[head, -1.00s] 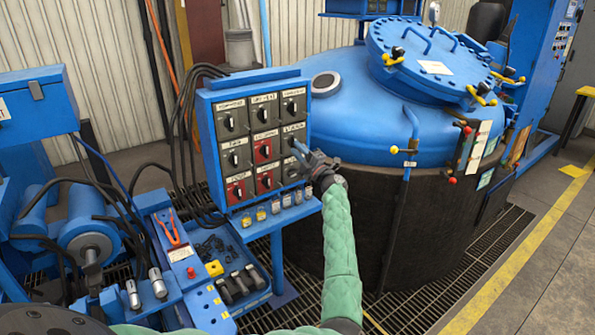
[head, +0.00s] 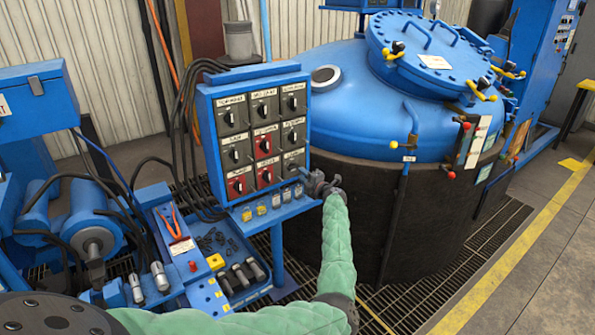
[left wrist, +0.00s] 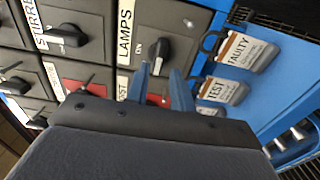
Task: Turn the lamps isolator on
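The lamps isolator (left wrist: 158,52) is a black rotary knob on a grey plate labelled LAMPS in the left wrist view. In the head view it is the bottom-right switch (head: 293,164) of the blue switch panel (head: 251,82). An ON mark shows beside the knob. Its handle lies crosswise compared with that of the stirrer switch (left wrist: 66,37). In the head view the left gripper (head: 308,180) is just right of the panel's lower corner. My right gripper is not in view.
Red switches (head: 265,174) sit left of the lamps isolator. Tags marked FAULTY (left wrist: 240,50) and TEST (left wrist: 224,90) hang below it. A blue tool tray (head: 268,290) lies below.

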